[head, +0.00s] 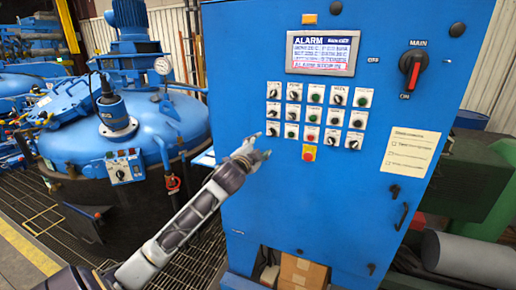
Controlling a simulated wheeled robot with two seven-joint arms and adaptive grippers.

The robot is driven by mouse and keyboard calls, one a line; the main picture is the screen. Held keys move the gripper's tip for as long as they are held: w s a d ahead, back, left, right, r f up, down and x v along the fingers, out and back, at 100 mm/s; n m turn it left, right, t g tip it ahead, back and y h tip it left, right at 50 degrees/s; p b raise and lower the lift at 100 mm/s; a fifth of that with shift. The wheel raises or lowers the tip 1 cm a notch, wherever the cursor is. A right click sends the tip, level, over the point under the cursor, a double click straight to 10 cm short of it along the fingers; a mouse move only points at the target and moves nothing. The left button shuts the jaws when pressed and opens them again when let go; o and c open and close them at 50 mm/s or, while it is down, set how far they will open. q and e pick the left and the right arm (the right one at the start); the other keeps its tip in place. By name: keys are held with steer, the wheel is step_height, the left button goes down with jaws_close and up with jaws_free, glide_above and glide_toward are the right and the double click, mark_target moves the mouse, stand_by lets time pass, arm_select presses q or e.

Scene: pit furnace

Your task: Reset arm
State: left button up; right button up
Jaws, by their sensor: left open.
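My left arm reaches up from the bottom left. Its gripper (262,146) is open and empty, in front of the left part of a blue control cabinet (270,210), just below and left of the rows of knobs and buttons (318,115). I cannot tell whether the fingertips touch the panel. An alarm screen (322,52) is lit above the buttons. A red-and-black main switch (411,68) is at the upper right of the cabinet. My right gripper is not in view.
A blue pit furnace (130,135) with a pressure gauge (163,66) stands at left on a grated floor. A cardboard box (302,272) sits under the cabinet. A grey cylinder (468,258) lies at the lower right. A paper note (409,152) is on the cabinet.

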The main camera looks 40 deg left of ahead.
arm_select(q)
steer(key=shift+s, duration=0.3)
stand_by(0.6)
